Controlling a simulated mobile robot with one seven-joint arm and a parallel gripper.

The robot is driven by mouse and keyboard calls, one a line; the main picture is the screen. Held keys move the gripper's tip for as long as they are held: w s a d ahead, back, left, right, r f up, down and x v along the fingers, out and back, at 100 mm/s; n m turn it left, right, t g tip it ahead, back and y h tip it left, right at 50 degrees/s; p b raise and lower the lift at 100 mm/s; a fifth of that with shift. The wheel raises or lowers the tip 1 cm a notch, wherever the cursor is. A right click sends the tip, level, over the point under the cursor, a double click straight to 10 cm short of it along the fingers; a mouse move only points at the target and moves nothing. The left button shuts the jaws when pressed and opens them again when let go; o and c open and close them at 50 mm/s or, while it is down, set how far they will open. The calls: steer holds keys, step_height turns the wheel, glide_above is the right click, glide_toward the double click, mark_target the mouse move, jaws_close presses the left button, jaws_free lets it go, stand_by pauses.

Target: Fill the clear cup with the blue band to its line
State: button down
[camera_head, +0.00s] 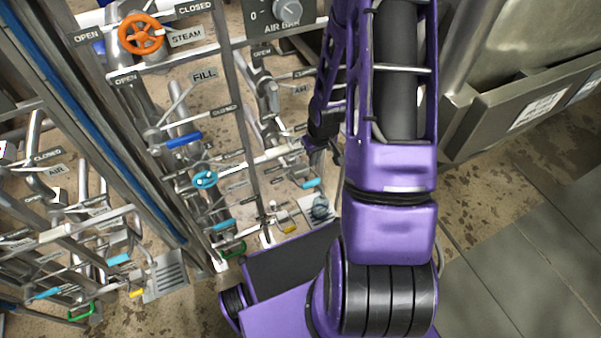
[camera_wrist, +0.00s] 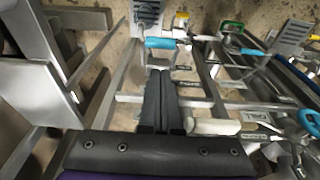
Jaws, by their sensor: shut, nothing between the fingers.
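I cannot make out the clear cup with the blue band for certain. In the head view, a small grey-teal rounded thing (camera_head: 320,208) stands on a pale plate low in the right rack, and I cannot tell whether it is the cup. My gripper shows in the wrist view (camera_wrist: 160,76), its two dark fingers together and empty. It is in front of the pipe rack, near a light-blue lever handle (camera_wrist: 160,43) that appears just beyond the fingertips. I cannot tell if they touch. In the head view my arm hides part of the rack.
The rack carries an orange STEAM wheel (camera_head: 140,35), a FILL label (camera_head: 204,76), a dark-blue lever (camera_head: 184,140), a blue wheel (camera_head: 205,180), and green (camera_head: 235,249) and yellow (camera_head: 290,228) handles. A similar rack stands left. A steel housing (camera_head: 520,85) stands right; floor is clear beyond it.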

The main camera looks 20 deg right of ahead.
mark_target(311, 181)
steer(key=f, duration=0.3)
steer(key=w+f+b, duration=0.1)
steer(key=f, duration=0.2)
steer(key=w+f, duration=0.1)
steer(key=f, duration=0.2)
steer(key=shift+f, duration=0.4)
steer(key=shift+s+d+f+b, duration=0.15)
steer(key=shift+b, duration=0.35)
steer(key=shift+t, duration=0.3)
